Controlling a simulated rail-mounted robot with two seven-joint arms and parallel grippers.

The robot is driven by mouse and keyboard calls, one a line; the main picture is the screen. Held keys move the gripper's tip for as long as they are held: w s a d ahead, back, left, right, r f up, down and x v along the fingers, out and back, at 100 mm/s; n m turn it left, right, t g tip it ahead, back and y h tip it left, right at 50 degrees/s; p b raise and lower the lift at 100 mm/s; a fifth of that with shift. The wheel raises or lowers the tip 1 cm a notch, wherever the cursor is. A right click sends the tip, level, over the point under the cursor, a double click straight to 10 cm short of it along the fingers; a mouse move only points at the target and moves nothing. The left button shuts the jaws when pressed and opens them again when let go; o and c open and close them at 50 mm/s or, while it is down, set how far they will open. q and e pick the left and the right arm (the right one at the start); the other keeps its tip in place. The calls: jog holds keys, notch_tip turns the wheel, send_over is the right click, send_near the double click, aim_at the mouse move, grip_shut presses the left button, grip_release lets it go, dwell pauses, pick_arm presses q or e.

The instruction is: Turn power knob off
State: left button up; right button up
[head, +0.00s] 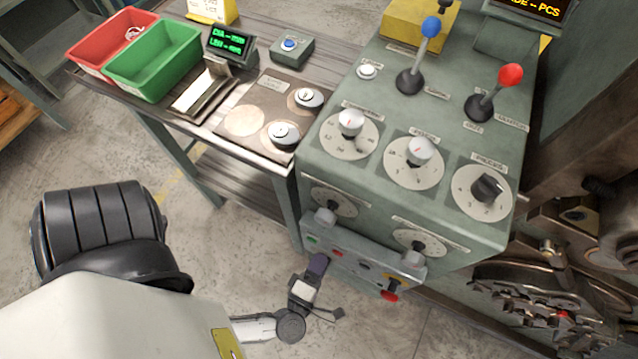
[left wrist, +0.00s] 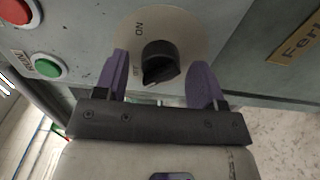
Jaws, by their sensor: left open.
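The black power knob (left wrist: 160,63) sits on a round beige plate with an ON mark at upper left and an OFF mark at lower left. The knob's narrow end seems to point down and left, near the OFF mark, but I cannot tell its setting for sure. My left gripper (left wrist: 161,70) is open, with one purple finger on each side of the knob. I see no clear contact. In the head view the left gripper (head: 318,264) is at the front lower panel of the green machine (head: 340,241), and the knob cannot be made out there. My right gripper is not in view.
A red button (left wrist: 17,11) and a green button (left wrist: 48,66) are left of the knob. Dials and two levers, blue-topped (head: 431,27) and red-topped (head: 511,75), stand on the machine. A red knob (head: 390,293) projects beneath the panel. A table with bins (head: 150,62) is at left.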

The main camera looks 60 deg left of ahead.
pick_arm(q)
jog(key=p+v, duration=0.1)
jog(key=v, duration=1.3)
jog(key=shift+p, duration=0.3)
jog(key=shift+w, duration=0.1)
